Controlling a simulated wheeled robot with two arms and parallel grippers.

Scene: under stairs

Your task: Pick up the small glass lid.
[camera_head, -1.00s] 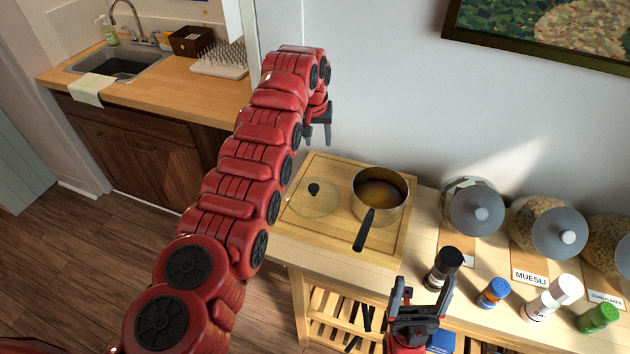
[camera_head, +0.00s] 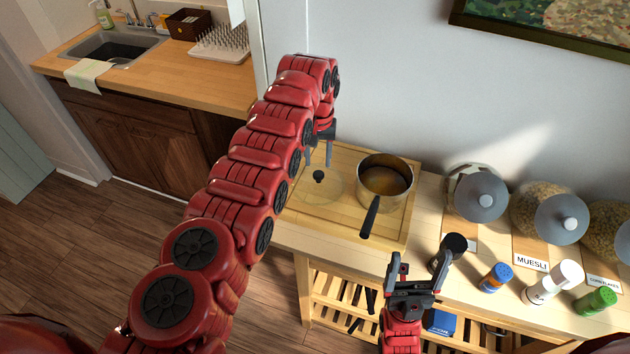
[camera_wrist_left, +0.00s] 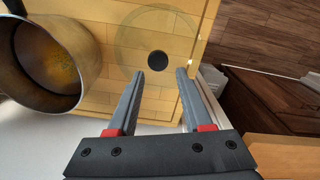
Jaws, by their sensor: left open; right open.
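The small glass lid (camera_head: 331,187) lies on the wooden board, clear glass with a round black knob (camera_head: 318,176). It also shows in the left wrist view (camera_wrist_left: 135,38), its black knob (camera_wrist_left: 158,61) just beyond and between the fingertips. My left gripper (camera_head: 320,160) is open and empty above the lid, its fingers pointing down. The fingertips also show in the left wrist view (camera_wrist_left: 166,76). My right gripper (camera_head: 416,272) is open and empty in front of the table edge, by the black-capped jar.
A metal pot (camera_head: 384,183) stands right of the lid on the wooden board (camera_head: 345,225), its black handle toward me. A black-capped jar (camera_head: 450,250), a blue-capped jar (camera_head: 496,277) and lidded glass jars (camera_head: 476,195) stand farther right. The wall is behind.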

